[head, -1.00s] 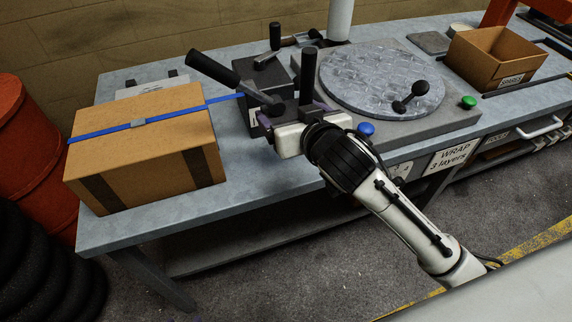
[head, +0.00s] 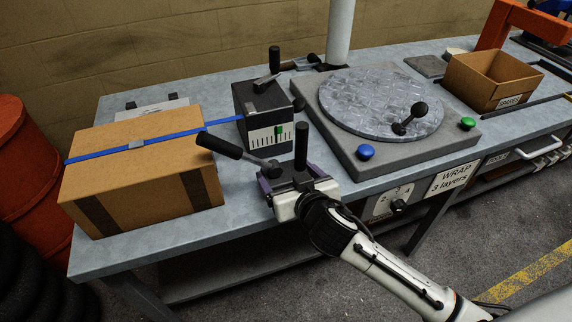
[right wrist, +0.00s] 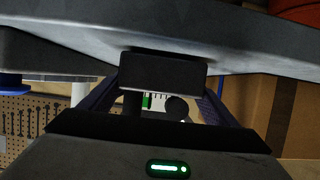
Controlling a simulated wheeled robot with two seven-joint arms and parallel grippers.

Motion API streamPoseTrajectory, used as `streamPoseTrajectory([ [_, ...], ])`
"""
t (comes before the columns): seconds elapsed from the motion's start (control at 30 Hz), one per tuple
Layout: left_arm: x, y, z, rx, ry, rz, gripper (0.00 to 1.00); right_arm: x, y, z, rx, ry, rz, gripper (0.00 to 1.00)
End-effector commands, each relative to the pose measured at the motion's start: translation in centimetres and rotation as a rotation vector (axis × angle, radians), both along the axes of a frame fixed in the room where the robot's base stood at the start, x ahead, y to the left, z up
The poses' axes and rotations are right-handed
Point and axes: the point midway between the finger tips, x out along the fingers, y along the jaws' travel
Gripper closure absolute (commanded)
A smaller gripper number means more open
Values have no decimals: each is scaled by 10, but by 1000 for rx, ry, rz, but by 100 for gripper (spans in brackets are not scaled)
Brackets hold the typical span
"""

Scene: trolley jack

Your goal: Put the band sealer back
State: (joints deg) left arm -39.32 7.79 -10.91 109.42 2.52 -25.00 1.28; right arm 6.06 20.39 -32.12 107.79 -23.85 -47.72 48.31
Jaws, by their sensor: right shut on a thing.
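The band sealer, a dark tool with a long black lever (head: 218,145) and an upright black grip (head: 301,147), is in my right gripper (head: 290,183). The gripper's purple fingers are shut on its body, near the table's front edge, to the right of the strapped carton. In the right wrist view a dark block of the tool (right wrist: 162,70) sits between the fingers. The carton (head: 140,172) has a blue strap (head: 90,154) with a grey clip on top. The sealer's underside is hidden in the head view. My left gripper is not in view.
A black box with a white scale (head: 264,136) stands behind the sealer. A turntable (head: 380,103) with blue (head: 365,152) and green (head: 468,123) buttons lies to the right. An open carton (head: 490,82) is farther right. Bare tabletop (head: 235,190) shows between carton and gripper.

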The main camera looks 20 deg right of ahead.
Motion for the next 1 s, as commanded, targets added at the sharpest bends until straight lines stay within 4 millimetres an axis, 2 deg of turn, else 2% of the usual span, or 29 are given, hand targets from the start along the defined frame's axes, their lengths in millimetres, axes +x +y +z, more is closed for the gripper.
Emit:
streamPoseTrajectory([
  [0.03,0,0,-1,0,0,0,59,3,1,4,5,-17,3,81],
  [0.43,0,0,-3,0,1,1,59,3,1,0,6,-18,2,81],
  [0.47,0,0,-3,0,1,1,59,0,0,-7,3,-2,0,15],
  [0.53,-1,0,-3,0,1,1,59,0,0,-6,3,-2,0,3],
  [0.57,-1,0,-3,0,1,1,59,0,0,-6,2,-2,0,0],
  [0.83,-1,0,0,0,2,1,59,0,0,-2,1,-3,0,0],
  [1.0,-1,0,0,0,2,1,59,-21,0,4,3,-1,1,0],
])
